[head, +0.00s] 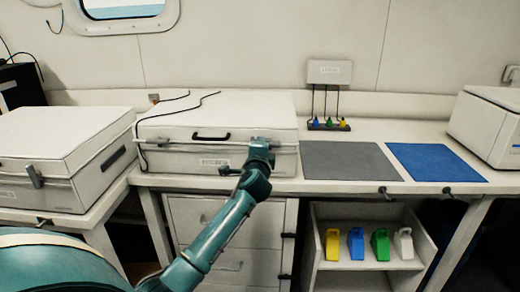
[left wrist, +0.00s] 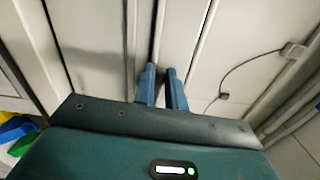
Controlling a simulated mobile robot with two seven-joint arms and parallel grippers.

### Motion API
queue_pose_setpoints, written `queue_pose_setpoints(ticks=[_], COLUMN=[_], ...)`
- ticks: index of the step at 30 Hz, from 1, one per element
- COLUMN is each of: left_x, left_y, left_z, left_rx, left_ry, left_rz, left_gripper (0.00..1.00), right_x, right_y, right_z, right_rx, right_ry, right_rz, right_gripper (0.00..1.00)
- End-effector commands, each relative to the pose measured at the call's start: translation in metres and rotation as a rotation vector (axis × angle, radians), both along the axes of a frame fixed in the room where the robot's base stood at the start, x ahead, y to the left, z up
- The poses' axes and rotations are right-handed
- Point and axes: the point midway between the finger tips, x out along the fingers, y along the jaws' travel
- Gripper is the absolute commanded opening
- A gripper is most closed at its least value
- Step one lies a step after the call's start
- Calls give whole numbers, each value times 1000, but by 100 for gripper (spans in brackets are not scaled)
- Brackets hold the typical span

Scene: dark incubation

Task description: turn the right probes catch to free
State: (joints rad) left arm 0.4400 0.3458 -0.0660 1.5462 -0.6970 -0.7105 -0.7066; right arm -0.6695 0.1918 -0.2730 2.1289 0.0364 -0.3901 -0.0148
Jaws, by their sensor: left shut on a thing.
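The white case (head: 180,133) in the middle of the bench has a black handle (head: 211,137) and a small label (head: 213,162) too small to read. Its lid is down. My left gripper (head: 262,150) is at the right part of the case front, at about the lid seam. In the left wrist view its blue fingers (left wrist: 162,88) are nearly together against the pale case, shut on the right catch. The catch itself is hidden behind the gripper and fingers, so its position cannot be seen. My right gripper is out of view.
A second white case (head: 60,140) stands to the left. Dark cables (head: 180,110) lie over the middle case's lid. A grey mat (head: 348,161) and a blue mat (head: 435,162) lie bare to the right. Several coloured items (head: 356,243) sit on the shelf below.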

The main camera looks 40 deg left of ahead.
Motion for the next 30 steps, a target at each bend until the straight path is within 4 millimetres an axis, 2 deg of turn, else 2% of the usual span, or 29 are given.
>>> queue_pose_setpoints(ticks=[9, 23, 24, 30], left_x=[0, 0, 0, 0], left_y=[0, 0, 0, 0], left_z=[-2, -2, -2, -2], left_rx=[-73, -83, -82, -81], left_ry=[-45, -51, -50, -50], left_rz=[0, 0, 0, 0], left_gripper=[0, 0, 16, 32], right_x=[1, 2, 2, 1], right_y=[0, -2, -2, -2], right_z=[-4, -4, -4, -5], right_rx=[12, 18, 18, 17], right_ry=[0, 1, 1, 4], right_rz=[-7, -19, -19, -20], right_gripper=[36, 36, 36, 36])
